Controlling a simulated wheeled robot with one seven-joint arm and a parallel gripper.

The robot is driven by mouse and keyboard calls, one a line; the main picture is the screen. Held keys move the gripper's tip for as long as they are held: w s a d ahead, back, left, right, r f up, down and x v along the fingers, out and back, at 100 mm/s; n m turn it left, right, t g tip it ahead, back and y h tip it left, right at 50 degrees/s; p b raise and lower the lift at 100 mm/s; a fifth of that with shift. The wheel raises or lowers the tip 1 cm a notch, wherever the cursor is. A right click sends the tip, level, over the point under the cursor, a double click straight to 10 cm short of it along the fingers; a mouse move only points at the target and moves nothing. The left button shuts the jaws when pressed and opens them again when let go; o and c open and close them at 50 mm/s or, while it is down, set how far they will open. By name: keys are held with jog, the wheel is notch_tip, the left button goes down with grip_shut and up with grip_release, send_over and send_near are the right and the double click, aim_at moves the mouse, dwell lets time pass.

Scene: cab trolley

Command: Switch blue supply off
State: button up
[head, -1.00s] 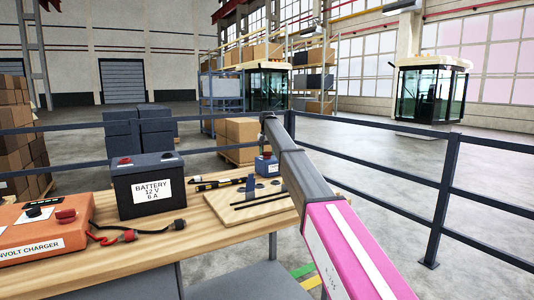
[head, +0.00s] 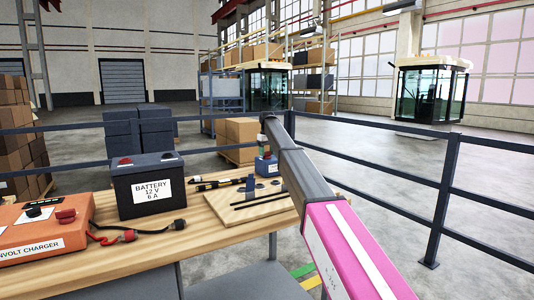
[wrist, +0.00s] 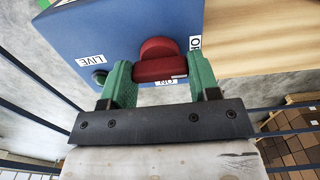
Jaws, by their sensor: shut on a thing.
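The blue supply (head: 266,166) stands at the far right of the wooden bench, partly hidden by my arm. It fills the upper part of the wrist view (wrist: 90,32) as a blue box. Its red rotary knob (wrist: 157,58) sits between the green fingers of my gripper (wrist: 160,80), which is shut on it. A white mark shows on the knob's lower right edge. An upside-down label, seemingly ON, lies just below the knob; a label starting with O, partly hidden, is at its right. A LIVE label (wrist: 90,60) is beside a dark green round lamp (wrist: 98,76).
On the bench (head: 190,250) stand a black battery (head: 150,190) and an orange charger (head: 40,232) with cables. A wooden board (head: 247,208) with dark rods lies before the supply. A dark railing (head: 400,178) runs behind the bench.

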dwell(0.3)
jog(key=o, duration=0.9)
jog(key=shift+r, duration=0.1)
notch_tip(320, 180, up, 11)
jog(key=shift+f, duration=0.15)
